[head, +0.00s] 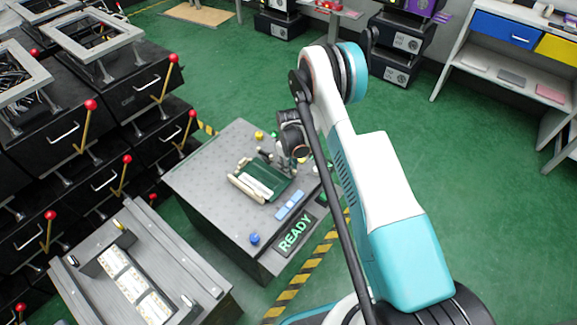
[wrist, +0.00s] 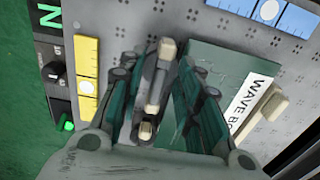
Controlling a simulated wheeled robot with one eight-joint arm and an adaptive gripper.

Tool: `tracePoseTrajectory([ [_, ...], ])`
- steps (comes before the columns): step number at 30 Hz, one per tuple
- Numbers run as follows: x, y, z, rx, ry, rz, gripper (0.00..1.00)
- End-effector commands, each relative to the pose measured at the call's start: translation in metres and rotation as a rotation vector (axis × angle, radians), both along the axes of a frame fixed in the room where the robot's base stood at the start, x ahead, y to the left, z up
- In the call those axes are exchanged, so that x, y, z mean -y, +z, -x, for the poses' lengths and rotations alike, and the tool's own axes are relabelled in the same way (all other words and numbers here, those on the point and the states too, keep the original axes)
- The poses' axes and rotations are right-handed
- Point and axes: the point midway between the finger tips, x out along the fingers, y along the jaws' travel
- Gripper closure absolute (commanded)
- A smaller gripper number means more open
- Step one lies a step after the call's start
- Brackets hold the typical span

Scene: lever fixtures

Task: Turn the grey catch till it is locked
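A green board (wrist: 214,62) with a white label reading "WAVE B…" lies in a fixture on a grey perforated bench top. In the head view, the board (head: 265,180) has pale beige bars along its sides. My gripper (wrist: 156,64) points down with its two dark green fingers apart. Between them stands a narrow dark grey piece (wrist: 159,82) with beige ends, which looks like the catch. It lies along the board's left edge. Small gaps seem to show on both sides of it. In the head view, my gripper (head: 290,158) is over the board's upper right end and partly hides the fixture.
The bench (head: 200,180) carries blue blocks (head: 291,204), a blue knob (head: 254,239) and a lit READY sign (head: 295,233). In the wrist view, a yellow plate (wrist: 87,75) and a black knob panel (wrist: 55,75) lie left. Cabinets with red-knobbed levers (head: 85,125) stand left.

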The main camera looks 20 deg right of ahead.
Motion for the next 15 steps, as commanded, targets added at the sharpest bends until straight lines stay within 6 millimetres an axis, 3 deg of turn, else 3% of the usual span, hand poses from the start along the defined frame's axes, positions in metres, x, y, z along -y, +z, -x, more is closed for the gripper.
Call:
tracePoseTrajectory([
  [1,0.0000,0.0001,0.0000,0.000,0.000,0.000,0.80],
  [4,0.0000,0.0001,0.0000,0.000,0.000,0.000,1.00],
  [15,0.0001,0.0001,-0.0001,0.000,-0.019,0.000,1.00],
])
